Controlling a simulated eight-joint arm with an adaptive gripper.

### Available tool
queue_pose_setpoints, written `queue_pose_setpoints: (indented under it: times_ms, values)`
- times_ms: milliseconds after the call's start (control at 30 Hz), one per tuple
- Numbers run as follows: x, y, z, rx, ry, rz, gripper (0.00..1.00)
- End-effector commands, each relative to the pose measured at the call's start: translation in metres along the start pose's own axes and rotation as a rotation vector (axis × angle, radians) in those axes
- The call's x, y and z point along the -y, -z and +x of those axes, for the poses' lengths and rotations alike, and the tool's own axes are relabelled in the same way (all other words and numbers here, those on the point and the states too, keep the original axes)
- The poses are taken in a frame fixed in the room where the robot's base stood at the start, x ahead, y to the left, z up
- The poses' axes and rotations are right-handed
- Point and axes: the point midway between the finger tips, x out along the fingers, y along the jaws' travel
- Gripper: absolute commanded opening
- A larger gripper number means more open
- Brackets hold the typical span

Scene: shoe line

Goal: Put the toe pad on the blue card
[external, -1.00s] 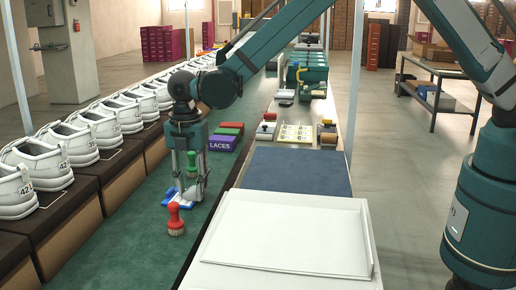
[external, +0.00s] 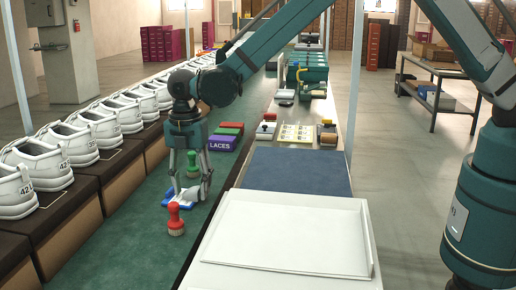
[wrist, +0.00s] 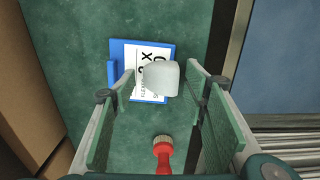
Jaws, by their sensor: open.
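The blue card (wrist: 114,74) lies on the green belt, with a white printed label on it; it also shows in the external view (external: 169,203). The toe pad, a small pale white rounded block (wrist: 158,78), appears to sit on the card's right part, covering some of the label's print. In the wrist view its right side reaches slightly past the card's edge. My gripper (wrist: 160,75) is open, its fingers standing apart on either side of the pad; it also shows low over the card in the external view (external: 190,197).
A red-handled brush (wrist: 163,154) stands on the belt on the near side of the card. A green-handled one (external: 192,166) shows between my fingers in the external view. A box marked LACES (external: 222,143) lies farther back. White shoes (external: 83,135) line the left.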

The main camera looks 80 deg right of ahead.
Motion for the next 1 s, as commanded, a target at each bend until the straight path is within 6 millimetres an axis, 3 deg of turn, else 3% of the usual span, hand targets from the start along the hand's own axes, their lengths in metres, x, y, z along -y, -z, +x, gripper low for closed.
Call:
queue_pose_setpoints:
  times_ms: [700, 1000]
  values:
    - [0.000, 0.000, -0.101, 0.000, 0.000, 0.000, 0.45]
    - [0.000, 0.000, -0.117, 0.000, 0.000, 0.000, 0.45]
